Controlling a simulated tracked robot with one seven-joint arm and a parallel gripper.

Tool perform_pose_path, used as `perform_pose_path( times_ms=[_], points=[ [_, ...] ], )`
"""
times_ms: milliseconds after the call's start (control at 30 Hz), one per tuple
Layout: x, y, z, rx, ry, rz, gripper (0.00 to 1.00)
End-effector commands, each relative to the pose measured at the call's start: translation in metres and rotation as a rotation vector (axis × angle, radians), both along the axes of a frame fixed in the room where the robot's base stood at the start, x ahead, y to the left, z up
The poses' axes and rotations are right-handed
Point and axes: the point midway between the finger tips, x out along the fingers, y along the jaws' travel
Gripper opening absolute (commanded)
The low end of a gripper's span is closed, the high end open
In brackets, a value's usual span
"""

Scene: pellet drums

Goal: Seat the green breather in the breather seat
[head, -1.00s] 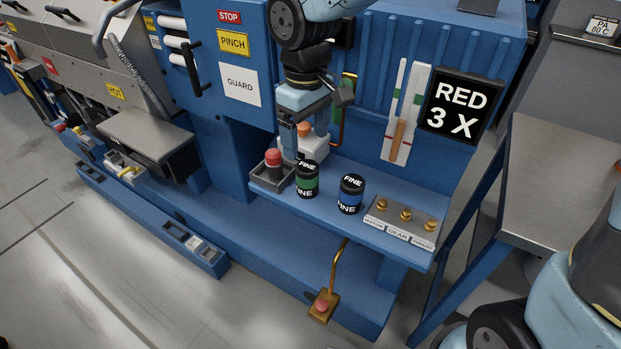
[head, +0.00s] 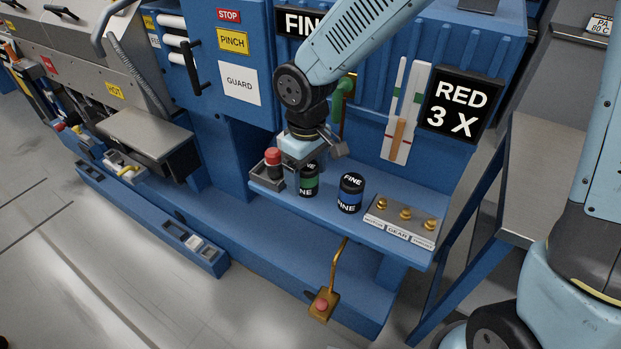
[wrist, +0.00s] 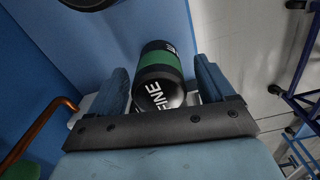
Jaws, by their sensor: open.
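The green breather (head: 307,184), a black can with a green band marked FINE, stands upright on the blue shelf in the head view. My gripper (head: 303,160) is over it from above and hides part of its top. In the wrist view the green breather (wrist: 160,72) lies between the two open fingers of my gripper (wrist: 161,80), with a gap visible at its right; I cannot tell whether the left finger touches. I cannot make out which part is the breather seat. The white piece with an orange top behind my gripper is now hidden.
Left is a red-capped black piece (head: 274,164) in a dark square tray (head: 264,179). A plate with brass fittings (head: 403,219) sits at the shelf's right end. A green and copper pipe (head: 341,97) rises behind.

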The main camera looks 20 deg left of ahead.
Motion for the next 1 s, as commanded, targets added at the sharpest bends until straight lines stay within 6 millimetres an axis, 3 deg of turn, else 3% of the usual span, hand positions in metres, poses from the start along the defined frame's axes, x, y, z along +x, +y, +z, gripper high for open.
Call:
perform_pose_path(
  times_ms=[200, 867, 1000],
  points=[
    [-0.0002, 0.0001, 0.0000, 0.000, 0.000, 0.000, 0.80],
    [-0.0001, 0.0000, 0.0001, 0.000, 0.000, 0.000, 0.17],
    [0.0000, 0.0000, 0.0002, 0.000, 0.000, 0.000, 0.17]
  ],
)
